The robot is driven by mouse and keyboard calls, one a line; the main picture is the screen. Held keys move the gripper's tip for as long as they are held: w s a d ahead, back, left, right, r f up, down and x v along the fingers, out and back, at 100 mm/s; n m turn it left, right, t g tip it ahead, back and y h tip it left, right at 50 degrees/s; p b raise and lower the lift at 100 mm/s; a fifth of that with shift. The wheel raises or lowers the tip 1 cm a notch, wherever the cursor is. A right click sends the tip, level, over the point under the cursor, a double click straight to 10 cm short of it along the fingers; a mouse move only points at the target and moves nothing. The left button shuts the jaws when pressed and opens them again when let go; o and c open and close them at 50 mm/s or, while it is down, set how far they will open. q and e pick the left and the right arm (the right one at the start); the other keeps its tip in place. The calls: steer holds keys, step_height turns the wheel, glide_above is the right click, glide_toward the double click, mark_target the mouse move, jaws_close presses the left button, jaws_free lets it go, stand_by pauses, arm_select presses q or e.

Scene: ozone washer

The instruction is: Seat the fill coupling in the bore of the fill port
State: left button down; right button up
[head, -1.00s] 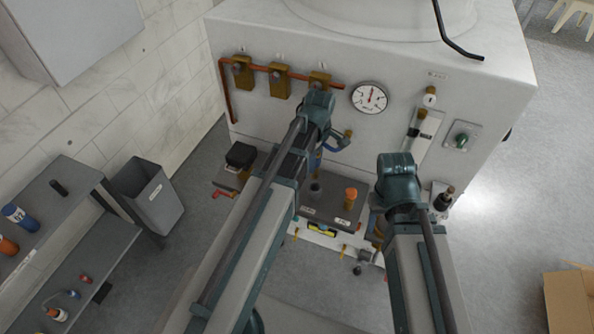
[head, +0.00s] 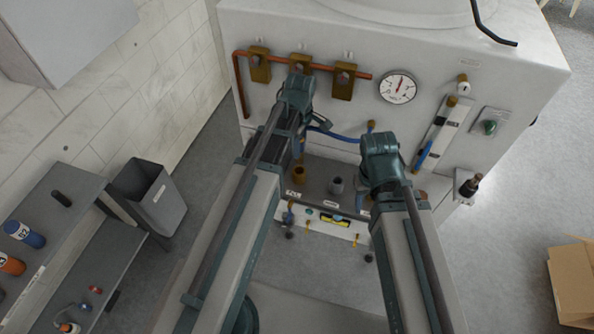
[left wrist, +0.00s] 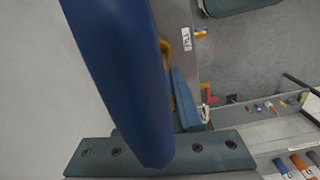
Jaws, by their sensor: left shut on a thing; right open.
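My left gripper (head: 300,133) is shut on the blue fill coupling (head: 297,150). The coupling also shows large and close in the left wrist view (left wrist: 120,75). The brass fill port (head: 299,174) stands on the grey shelf, its label in front. The coupling is above or near it; I cannot tell how well they line up. In the left wrist view the coupling partly covers a brass part (left wrist: 166,46) beside the label. My right gripper (head: 383,188) is open, its fingers mostly hidden behind its wrist.
A grey port (head: 336,186) stands right of the fill port. Brass valves (head: 342,82) and a gauge (head: 397,87) are above. A shelf (head: 60,185) and bin (head: 155,198) are left.

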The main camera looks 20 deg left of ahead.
arm_select(q)
step_height(320, 180, down, 6)
steer(key=b, duration=0.4)
steer(key=shift+a+r+b, duration=0.1)
steer(key=shift+r+b, duration=0.15)
steer(key=shift+b, duration=0.05)
steer(key=shift+f, duration=0.15)
step_height(320, 180, down, 3)
steer(key=b, duration=0.3)
steer(key=shift+f+b, duration=0.2)
steer(key=shift+b, duration=0.15)
steer(key=shift+f, duration=0.2)
steer(key=c, duration=0.6)
jaws_free()
steer(key=shift+r, duration=0.2)
